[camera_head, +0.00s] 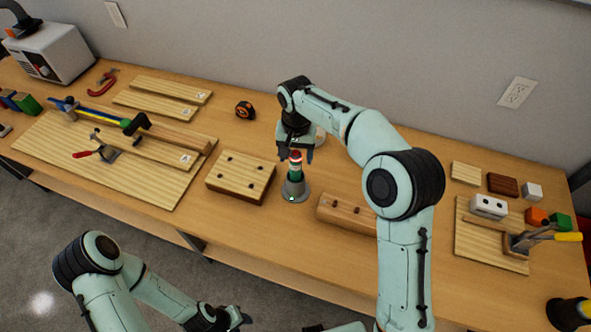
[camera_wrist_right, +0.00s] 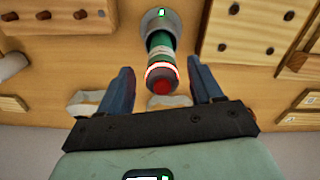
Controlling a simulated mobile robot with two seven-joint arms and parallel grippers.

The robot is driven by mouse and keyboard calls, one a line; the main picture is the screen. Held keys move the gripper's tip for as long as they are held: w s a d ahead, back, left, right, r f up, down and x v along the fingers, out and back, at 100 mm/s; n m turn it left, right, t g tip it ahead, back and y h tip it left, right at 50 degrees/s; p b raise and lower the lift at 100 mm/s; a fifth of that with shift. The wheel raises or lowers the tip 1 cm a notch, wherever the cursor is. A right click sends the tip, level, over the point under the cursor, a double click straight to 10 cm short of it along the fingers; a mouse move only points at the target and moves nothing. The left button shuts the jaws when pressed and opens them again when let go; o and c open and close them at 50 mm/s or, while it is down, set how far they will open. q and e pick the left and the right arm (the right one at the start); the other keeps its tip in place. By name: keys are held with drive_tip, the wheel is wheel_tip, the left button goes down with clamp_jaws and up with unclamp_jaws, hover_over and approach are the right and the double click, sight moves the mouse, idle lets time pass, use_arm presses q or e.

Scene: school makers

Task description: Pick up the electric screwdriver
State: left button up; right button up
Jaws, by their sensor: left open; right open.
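The electric screwdriver (camera_head: 295,172) stands upright on the table in a round grey base (camera_head: 296,192). It has a green body, a pale band and a red top. My right gripper (camera_head: 297,150) is above it, pointing down. In the right wrist view the screwdriver (camera_wrist_right: 161,48) lies between the two open fingers of that gripper (camera_wrist_right: 161,70), with a gap on both sides. Its red end is nearest the palm. My left gripper (camera_head: 228,318) is low at the bottom edge of the head view, off the table and far from the screwdriver; its fingers show only in part.
A wooden block with holes (camera_head: 241,180) stands close left of the base, and another block (camera_head: 345,214) close right. A tape measure (camera_head: 245,110) lies behind. Boards and clamps (camera_head: 100,150) fill the left; small blocks and a clamp (camera_head: 510,225) sit on the right.

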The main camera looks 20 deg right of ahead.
sight(296, 173)
wheel_tip(296, 173, down, 4)
drive_tip(key=shift+w, duration=0.15)
clamp_jaws()
drive_tip(key=shift+r, duration=0.1)
